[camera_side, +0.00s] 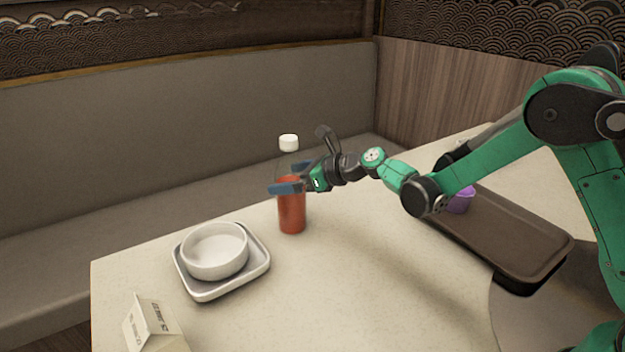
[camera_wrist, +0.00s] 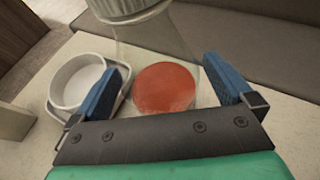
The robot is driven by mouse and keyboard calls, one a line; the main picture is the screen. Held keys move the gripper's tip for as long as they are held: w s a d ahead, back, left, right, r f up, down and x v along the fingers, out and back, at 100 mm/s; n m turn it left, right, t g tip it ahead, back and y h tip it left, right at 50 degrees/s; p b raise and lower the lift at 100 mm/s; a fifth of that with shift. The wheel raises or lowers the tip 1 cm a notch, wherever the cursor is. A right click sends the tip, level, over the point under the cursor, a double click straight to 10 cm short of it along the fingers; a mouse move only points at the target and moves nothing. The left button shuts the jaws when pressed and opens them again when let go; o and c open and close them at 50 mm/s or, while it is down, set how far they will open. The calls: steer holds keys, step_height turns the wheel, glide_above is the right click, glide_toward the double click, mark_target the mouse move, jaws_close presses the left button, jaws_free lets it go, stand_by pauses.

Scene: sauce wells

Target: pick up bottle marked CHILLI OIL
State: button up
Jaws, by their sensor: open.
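A clear bottle of red liquid with a white cap (camera_side: 291,208) stands upright on the table near its far edge. No label can be read on it from here. It also shows in the wrist view (camera_wrist: 166,88), with its cap at the top of the picture. My gripper (camera_side: 290,187) is open at the bottle's upper body. In the wrist view, the two blue fingers (camera_wrist: 168,88) stand apart on either side of the bottle, with a gap visible at the left finger. Contact at the right finger cannot be told.
A white bowl (camera_side: 216,250) sits on a square tray (camera_side: 212,292) at the left. A printed carton (camera_side: 152,325) stands at the front left. A dark tray (camera_side: 530,250) with a purple cup (camera_side: 461,201) lies at the right. The middle of the table (camera_side: 390,275) is clear.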

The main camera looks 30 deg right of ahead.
steer(key=shift+w, duration=0.1)
jaws_close()
stand_by(0.3)
steer(key=shift+r, duration=0.1)
